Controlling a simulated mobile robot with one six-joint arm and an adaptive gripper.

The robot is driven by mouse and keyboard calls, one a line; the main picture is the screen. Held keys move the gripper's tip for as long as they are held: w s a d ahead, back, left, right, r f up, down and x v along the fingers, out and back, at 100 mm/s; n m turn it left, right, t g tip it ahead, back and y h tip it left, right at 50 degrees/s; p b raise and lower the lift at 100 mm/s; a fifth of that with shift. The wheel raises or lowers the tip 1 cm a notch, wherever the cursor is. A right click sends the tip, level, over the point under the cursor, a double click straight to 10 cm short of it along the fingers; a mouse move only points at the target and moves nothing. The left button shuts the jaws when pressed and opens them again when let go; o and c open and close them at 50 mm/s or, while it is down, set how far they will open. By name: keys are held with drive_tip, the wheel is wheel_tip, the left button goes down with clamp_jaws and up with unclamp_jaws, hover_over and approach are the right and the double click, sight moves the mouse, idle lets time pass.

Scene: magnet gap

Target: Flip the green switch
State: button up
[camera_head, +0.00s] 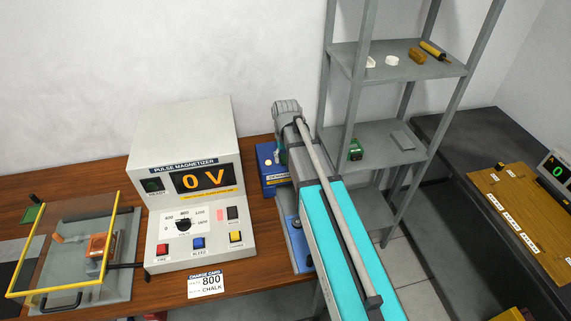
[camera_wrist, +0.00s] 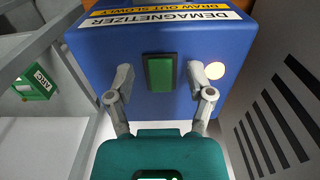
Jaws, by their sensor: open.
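The green switch (camera_wrist: 160,73) is a dark green rectangle on the face of the blue demagnetizer box (camera_wrist: 110,62) in the wrist view. A round light (camera_wrist: 215,70) glows to its right. My gripper (camera_wrist: 162,82) is open and empty, with one finger on each side of the switch. I cannot tell whether the fingertips touch the box. In the head view, the blue demagnetizer (camera_head: 268,165) stands on the wooden table, partly hidden behind my arm. The switch itself is hidden there.
A pulse magnetizer (camera_head: 185,140) reading 0 V stands left of my arm. A grey shelf rack (camera_head: 375,128) stands close on the right, with a green object (camera_head: 355,150) on its middle shelf. A yellow-edged clear guard (camera_head: 70,245) is at far left.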

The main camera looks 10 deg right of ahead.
drive_tip(key=shift+f+b, duration=0.35)
drive_tip(key=shift+f, duration=0.2)
clamp_jaws()
